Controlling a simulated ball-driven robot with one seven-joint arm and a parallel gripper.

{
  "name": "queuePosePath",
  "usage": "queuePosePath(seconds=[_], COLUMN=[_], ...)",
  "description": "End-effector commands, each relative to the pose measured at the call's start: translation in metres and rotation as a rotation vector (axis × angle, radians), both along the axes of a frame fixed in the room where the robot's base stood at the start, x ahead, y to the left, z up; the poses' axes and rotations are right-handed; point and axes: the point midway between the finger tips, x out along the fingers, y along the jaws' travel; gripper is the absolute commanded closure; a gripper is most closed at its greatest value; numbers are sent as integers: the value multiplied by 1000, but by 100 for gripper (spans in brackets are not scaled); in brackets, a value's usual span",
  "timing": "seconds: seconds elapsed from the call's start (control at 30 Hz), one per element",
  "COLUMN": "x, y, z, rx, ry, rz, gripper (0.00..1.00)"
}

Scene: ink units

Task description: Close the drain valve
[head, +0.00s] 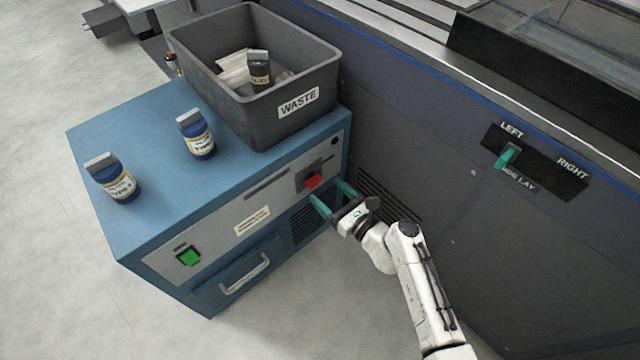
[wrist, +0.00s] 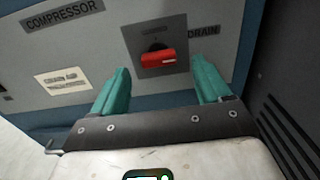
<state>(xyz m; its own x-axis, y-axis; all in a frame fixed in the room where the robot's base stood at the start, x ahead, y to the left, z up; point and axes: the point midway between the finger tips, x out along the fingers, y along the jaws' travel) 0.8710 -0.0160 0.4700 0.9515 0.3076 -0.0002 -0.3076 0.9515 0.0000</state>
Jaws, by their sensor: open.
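The drain valve has a red handle (head: 313,180) on a dark plate at the right end of the blue cabinet's front panel. In the wrist view the red handle (wrist: 150,58) lies roughly crosswise, under a dark round hub, with the word DRAIN to its right. My gripper (head: 328,191) is open and empty in front of the valve. In the wrist view the teal fingers of my gripper (wrist: 160,72) point toward the panel, one to each side of the handle. I see no contact with the handle; the exact gap is hard to judge.
The blue cabinet (head: 150,150) carries a grey WASTE bin (head: 205,98) and two blue bottles (head: 196,138). A green button (head: 188,256) and a drawer handle (head: 245,273) are on its front. A dark machine wall (head: 440,190) with vents stands close to the right.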

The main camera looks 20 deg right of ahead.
Motion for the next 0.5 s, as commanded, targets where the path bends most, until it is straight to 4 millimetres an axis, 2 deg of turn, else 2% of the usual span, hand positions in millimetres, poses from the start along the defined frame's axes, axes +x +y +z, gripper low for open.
queuePosePath(seconds=[0.03,0.2,0.5], x=[10,32,45], y=[3,11,15], z=[-1,-2,0], rx=[1,-1,-2], ry=[-2,0,0], rz=[2,1,2], gripper=[23,23,23])
